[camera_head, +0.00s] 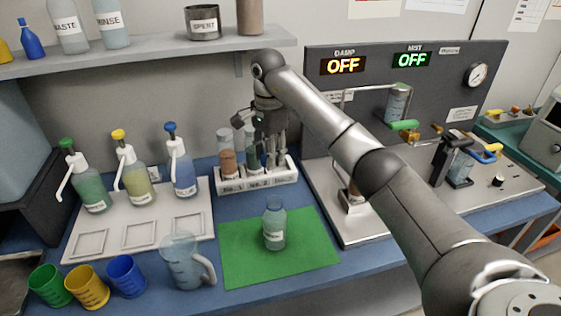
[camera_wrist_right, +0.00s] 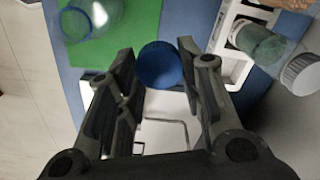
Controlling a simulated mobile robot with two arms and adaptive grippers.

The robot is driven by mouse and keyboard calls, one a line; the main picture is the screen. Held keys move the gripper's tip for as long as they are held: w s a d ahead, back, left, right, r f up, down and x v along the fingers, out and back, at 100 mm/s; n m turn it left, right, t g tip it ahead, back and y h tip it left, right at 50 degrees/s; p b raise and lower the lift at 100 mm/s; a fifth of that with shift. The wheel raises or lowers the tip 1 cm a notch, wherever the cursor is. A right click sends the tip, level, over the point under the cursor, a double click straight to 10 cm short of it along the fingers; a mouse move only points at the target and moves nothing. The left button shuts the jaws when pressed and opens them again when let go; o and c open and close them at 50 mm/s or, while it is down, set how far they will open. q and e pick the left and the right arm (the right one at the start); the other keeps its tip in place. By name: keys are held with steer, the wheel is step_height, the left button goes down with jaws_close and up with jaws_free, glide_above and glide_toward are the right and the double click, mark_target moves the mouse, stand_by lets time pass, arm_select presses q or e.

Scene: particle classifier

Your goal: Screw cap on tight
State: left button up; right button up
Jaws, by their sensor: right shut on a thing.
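My right gripper (camera_head: 274,156) points down over the right end of the white vial rack (camera_head: 257,180). In the right wrist view, a round blue cap (camera_wrist_right: 160,65) sits between the two fingers of my right gripper (camera_wrist_right: 160,75), which are shut on it. The cap hides what is beneath it, so I cannot tell how it sits on a vial. In the rack, a vial with brown contents (camera_head: 228,160) stands at the left, and a greenish vial (camera_head: 252,160) stands beside it. The rack also shows in the right wrist view (camera_wrist_right: 235,72). My left gripper is not in view.
A clear bottle (camera_head: 274,225) stands on the green mat (camera_head: 310,262) in front of the rack. A jug (camera_head: 184,262) and colored cups (camera_head: 86,288) stand at the front left. Pump bottles (camera_head: 133,175) are behind them. A machine panel (camera_head: 330,90) rises at right; a shelf (camera_head: 150,48) is above.

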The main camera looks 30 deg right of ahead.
steer(key=a+n, duration=0.1)
steer(key=n, duration=0.1)
steer(key=s+a+r+n, duration=0.1)
steer(key=n, duration=0.1)
steer(key=s+a+r+n, duration=0.1)
steer(key=shift+s+a+n, duration=0.15)
steer(key=shift+s+n, duration=0.1)
steer(key=shift+n, duration=0.15)
steer(key=s+a+f+n, duration=0.2)
steer(key=s+n, duration=0.1)
steer(key=s, duration=0.4)
steer(key=s+a+f+n, duration=0.2)
steer(key=s+f+n, duration=0.1)
steer(key=s, duration=0.5)
steer(key=s+a+f+n, duration=0.2)
steer(key=s+f+n, duration=0.1)
steer(key=s, duration=0.5)
steer(key=shift+a+f+n, duration=0.2)
steer(key=shift+f+n, duration=0.05)
steer(key=shift+n, duration=0.65)
